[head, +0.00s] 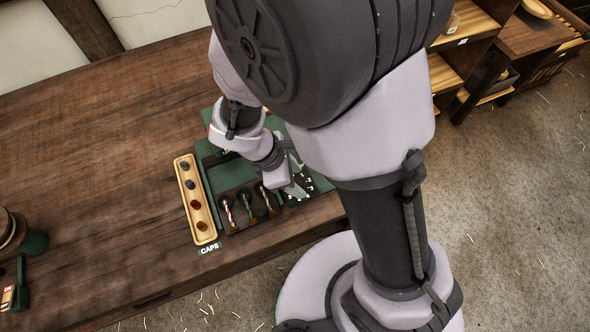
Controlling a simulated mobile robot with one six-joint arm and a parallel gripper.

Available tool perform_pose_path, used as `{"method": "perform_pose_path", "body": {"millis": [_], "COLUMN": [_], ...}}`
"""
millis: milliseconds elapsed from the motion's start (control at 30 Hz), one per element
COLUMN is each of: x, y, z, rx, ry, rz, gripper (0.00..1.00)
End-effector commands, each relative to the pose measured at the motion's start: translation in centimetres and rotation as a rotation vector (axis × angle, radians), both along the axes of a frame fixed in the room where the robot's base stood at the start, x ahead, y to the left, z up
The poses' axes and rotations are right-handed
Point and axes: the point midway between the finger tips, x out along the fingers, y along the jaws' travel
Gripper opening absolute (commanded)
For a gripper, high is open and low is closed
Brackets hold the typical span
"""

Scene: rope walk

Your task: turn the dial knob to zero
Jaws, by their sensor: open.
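A dark panel with small white marks (309,183) sits at the right end of a green board (228,176) on the wooden bench. My gripper (296,191) is over this panel, pointing down, with its fingers apart. The dial knob cannot be made out; my gripper and arm cover most of that spot. I cannot tell whether the fingers touch anything there, nor where the dial points.
Three cords or handles, one red-and-white (229,213), stand in dark holders left of my gripper. A wooden tray (194,209) with several caps lies farther left, above a "CAPS" label (209,249). Bare bench (110,150) extends left. Shelves (470,25) stand upper right.

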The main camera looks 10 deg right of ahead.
Motion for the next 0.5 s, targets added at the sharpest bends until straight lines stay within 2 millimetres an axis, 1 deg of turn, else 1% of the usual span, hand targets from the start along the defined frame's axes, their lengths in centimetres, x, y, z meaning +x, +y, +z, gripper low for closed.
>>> {"method": "perform_pose_path", "body": {"millis": [233,267,400,467,500], "x": [0.0,0.0,0.0,0.0,0.0], "y": [-0.07,-0.08,-0.06,-0.06,-0.06], "z": [-0.08,-0.08,-0.07,-0.07,-0.07], "rx": [0.0,0.0,0.0,0.0,0.0], "ry": [0.0,0.0,0.0,0.0,0.0], "rz": [0.0,0.0,0.0,-0.001,-0.001], "gripper": [0.5,0.48,0.21,0.09,0.01]}}
